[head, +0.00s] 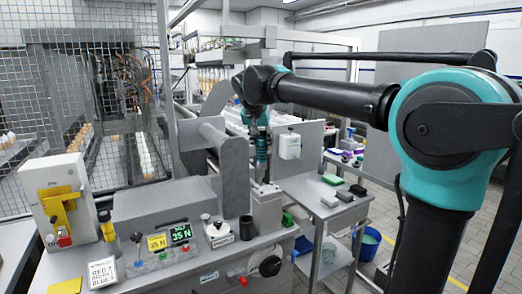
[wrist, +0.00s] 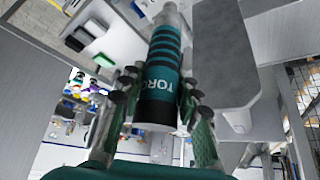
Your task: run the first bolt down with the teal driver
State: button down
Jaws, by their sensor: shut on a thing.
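The teal driver (head: 261,151) hangs roughly upright in my gripper (head: 260,130) at the middle of the head view. In the wrist view the driver (wrist: 164,75) shows teal and black bands and part of its lettering. My gripper (wrist: 158,125) is shut around its handle, with fingers on both sides. The driver's grey shaft points down toward a light grey block (head: 267,212) at the bench's right end. The tip is close above or at the block's top; I cannot tell whether it touches. No bolt can be made out clearly.
A large grey fixture (head: 235,180) stands close left of the driver. The bench holds a yellow card (head: 157,242), a display reading 35 N (head: 181,233), a black cup (head: 246,228) and a note (head: 102,272). A side table (head: 318,205) with small blocks stands right.

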aim_at(262, 159)
jog(key=shift+f, duration=3.65)
dwell(1.3)
jog(key=shift+r, duration=0.4)
dwell(0.6)
